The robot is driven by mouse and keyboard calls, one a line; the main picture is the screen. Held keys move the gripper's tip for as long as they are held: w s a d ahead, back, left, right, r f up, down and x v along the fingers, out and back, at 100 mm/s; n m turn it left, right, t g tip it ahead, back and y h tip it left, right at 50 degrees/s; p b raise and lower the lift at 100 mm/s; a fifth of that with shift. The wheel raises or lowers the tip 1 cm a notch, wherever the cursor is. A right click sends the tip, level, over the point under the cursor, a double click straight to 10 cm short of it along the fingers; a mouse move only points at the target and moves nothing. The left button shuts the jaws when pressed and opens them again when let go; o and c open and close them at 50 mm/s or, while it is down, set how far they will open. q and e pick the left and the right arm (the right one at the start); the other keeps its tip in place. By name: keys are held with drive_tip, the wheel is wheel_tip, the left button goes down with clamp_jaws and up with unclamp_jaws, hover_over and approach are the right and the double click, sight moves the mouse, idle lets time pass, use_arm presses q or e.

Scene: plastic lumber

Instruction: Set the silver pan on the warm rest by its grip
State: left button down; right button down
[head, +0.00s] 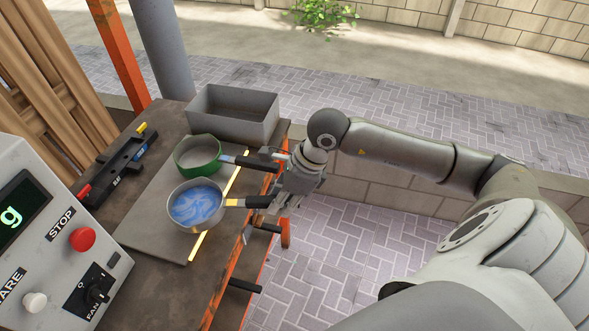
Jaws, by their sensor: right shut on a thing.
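The silver pan (197,205) has a swirled blue and white content and a black grip (257,202) pointing right. My right gripper (284,196) is shut on the end of that grip, its fingers partly hidden by the wrist. The pan is over a flat grey slab (150,222) with a yellow strip along its right edge, which looks like the warm rest. I cannot tell whether the pan touches the slab. The pan looks about level. My left gripper is not in view.
A green pan (184,167) is close behind the silver one, its black handle near my right gripper. A grey bin (232,115) stands at the back of the workbench (160,278). A control box (57,240) with a red stop button is at left. More black handles stick out at the bench's right edge.

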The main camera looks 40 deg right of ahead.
sight(239, 203)
drive_tip(key=w+a, duration=0.1)
drive_tip(key=w+a+p, duration=0.1)
drive_tip(key=a, duration=0.1)
drive_tip(key=shift+w, duration=0.1)
drive_tip(key=w+a, duration=0.1)
drive_tip(key=a, duration=0.1)
drive_tip(key=w+a, duration=0.2)
drive_tip(key=shift+w+a+f+p, duration=0.2)
drive_tip(key=shift+a+p, duration=0.05)
drive_tip(key=shift+p, duration=0.15)
drive_tip(key=shift+f+b, duration=1.25)
drive_tip(key=shift+f, duration=0.1)
drive_tip(key=c, duration=1.2)
unclamp_jaws()
drive_tip(key=shift+o, duration=0.2)
drive_tip(key=shift+s+d, duration=0.1)
